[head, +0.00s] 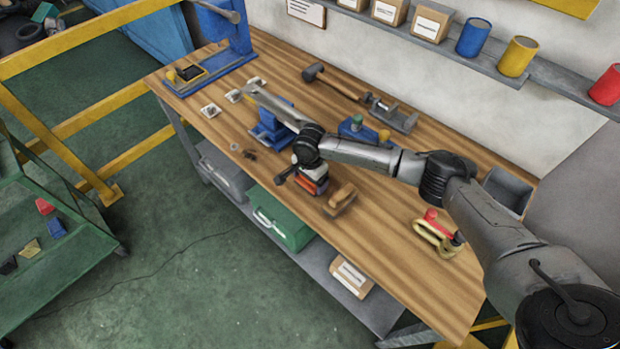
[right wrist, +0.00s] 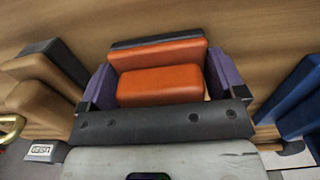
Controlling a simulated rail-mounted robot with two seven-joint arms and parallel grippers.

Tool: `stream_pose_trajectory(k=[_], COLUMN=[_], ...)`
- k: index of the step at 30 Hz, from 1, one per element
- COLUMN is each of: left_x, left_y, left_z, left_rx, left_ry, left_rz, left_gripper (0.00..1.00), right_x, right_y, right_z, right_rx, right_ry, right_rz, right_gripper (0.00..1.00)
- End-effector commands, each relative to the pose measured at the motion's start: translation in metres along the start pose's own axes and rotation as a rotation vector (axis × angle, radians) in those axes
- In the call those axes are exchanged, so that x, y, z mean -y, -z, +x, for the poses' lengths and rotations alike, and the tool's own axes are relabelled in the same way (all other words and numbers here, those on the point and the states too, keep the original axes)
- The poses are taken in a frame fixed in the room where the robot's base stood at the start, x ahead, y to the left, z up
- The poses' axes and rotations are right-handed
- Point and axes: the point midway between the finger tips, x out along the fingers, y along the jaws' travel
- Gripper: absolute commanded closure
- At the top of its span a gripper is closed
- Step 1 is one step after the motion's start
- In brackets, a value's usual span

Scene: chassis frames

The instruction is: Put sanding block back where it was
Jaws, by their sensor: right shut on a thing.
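An orange block with a dark base, which looks like the sanding block (head: 316,186), is between the fingers of my right gripper (head: 310,179). In the right wrist view the orange block (right wrist: 160,84) sits between the purple finger pads of the right gripper (right wrist: 160,82), one on each side. The gripper is shut on it. It is low over the front part of the wooden workbench (head: 385,235); whether it touches the top I cannot tell. The gripper hides part of it in the head view. My left gripper is not in view.
A brown block (head: 341,199) of similar shape stands close by to the right. A blue vise-like tool (head: 268,130) is to the left. A yellow-and-red tool (head: 437,234) lies farther right, with clear bench between. A mallet (head: 335,82) and grey clamp (head: 395,116) lie at the back.

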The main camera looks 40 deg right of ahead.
Motion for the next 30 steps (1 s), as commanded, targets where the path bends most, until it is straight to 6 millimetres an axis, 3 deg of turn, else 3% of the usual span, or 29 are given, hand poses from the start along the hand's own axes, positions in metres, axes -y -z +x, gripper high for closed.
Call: stream_pose_trajectory(k=[4,5,8,17,30], left_x=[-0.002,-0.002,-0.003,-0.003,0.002], left_y=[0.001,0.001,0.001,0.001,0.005], left_z=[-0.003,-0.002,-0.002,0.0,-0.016], left_rx=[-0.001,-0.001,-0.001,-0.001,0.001], left_ry=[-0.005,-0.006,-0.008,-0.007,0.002], left_rz=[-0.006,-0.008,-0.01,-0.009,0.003], left_gripper=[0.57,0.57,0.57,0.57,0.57], right_x=[0.0,0.0,0.0,0.0,0.001], right_y=[0.0,0.0,0.0,0.0,0.0], right_z=[0.002,0.002,0.002,-0.003,-0.078], right_rx=[0.001,0.0,0.0,0.0,0.0], right_ry=[0.0,0.0,0.0,0.001,0.002], right_rz=[0.001,0.001,0.0,-0.001,0.0], right_gripper=[0.37,0.08,0.0,0.0,0.0])
